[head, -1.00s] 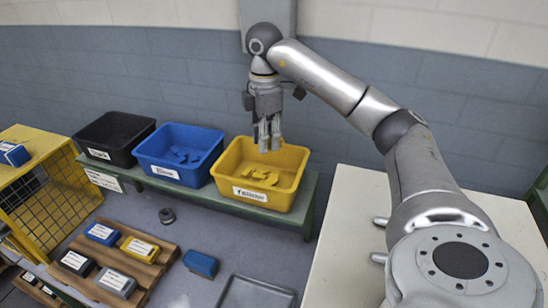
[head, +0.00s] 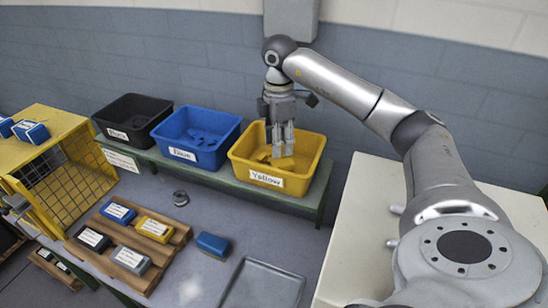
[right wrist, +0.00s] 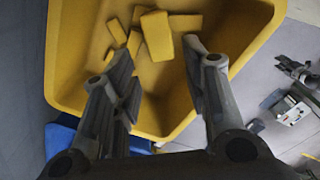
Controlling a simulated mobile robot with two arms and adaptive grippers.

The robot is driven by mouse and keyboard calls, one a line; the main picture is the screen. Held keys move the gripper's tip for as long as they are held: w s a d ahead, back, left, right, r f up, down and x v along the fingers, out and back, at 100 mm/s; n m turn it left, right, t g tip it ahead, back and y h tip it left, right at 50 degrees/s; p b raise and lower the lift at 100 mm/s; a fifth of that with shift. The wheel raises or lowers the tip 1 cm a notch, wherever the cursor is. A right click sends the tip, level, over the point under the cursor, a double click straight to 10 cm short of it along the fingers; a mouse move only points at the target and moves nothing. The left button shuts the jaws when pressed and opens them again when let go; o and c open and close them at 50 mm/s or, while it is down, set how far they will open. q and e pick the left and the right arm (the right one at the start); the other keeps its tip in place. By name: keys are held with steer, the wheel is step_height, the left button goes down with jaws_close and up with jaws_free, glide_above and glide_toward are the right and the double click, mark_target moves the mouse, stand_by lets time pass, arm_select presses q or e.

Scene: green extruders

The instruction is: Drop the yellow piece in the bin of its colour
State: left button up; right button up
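The yellow bin (head: 308,172), labelled "Yellow", stands at the right end of the green bench. Several yellow pieces (head: 262,155) lie inside it; they also show in the right wrist view (right wrist: 157,36). My right gripper (head: 282,153) points down over this bin, its fingertips at about rim height in the picture. In the right wrist view its fingers (right wrist: 163,72) are apart with nothing held between them. I cannot tell which of the pieces in the bin is the task's piece. My left gripper is not in view.
A blue bin (head: 228,146) and a black bin (head: 152,112) stand left of the yellow one. A pallet (head: 165,253) with labelled blocks, a loose blue block (head: 213,245) and a grey tray (head: 285,268) lie in front. A pale table (head: 365,190) is at right.

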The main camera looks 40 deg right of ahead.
steer(key=shift+o, duration=0.5)
steer(key=shift+d, duration=0.15)
step_height(320, 180, up, 12)
stand_by(0.5)
steer(key=shift+f, duration=0.15)
stand_by(0.4)
